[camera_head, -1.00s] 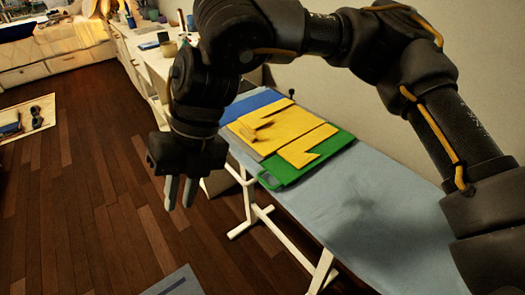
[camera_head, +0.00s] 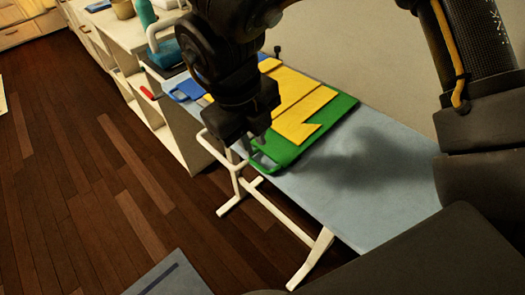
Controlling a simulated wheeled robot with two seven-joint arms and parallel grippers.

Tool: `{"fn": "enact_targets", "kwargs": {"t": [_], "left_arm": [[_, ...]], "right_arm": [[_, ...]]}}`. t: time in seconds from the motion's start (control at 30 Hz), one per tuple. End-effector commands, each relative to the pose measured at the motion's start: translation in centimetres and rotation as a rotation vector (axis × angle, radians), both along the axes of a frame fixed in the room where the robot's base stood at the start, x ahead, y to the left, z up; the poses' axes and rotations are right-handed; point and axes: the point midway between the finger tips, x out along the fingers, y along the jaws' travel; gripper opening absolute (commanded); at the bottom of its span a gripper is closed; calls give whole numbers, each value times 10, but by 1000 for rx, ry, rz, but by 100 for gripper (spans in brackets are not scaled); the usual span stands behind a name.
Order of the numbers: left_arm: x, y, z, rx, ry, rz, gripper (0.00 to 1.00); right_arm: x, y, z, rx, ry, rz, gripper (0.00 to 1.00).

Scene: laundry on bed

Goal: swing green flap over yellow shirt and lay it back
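The green flap (camera_head: 335,113) of a folding board lies flat on a light blue ironing board (camera_head: 330,190), with a handle cut-out at its near left corner. The yellow shirt (camera_head: 303,117) lies flat over part of the flap. A blue panel (camera_head: 186,90) shows at the far left end, partly hidden by my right arm. My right gripper (camera_head: 254,142) points down by the flap's left edge, close to the handle. I cannot tell whether it touches the flap, and its finger gap is too unclear to read. My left gripper is not in view.
White legs (camera_head: 270,205) hold up the ironing board. A white shelf unit (camera_head: 165,125) with bottles and containers stands beyond it at the left. A wall runs behind the board. The near part of the ironing board is bare, and the wooden floor (camera_head: 80,200) is open.

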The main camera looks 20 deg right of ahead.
Motion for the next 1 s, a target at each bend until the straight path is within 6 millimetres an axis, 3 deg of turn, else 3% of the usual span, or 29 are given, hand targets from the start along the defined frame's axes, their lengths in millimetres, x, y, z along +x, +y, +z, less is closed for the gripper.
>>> {"fn": "enact_targets", "kwargs": {"t": [0.1,0.33,0.7,0.83,1.0], "left_arm": [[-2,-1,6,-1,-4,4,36],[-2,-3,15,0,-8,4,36],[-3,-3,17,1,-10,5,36],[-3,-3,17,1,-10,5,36],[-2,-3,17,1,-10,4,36]], "right_arm": [[0,-1,-22,-2,2,6,18],[2,-5,-46,-1,0,4,18],[2,-4,-50,-1,-3,6,18],[2,-4,-50,0,-2,6,1],[3,-4,-50,-1,-3,5,0]]}}
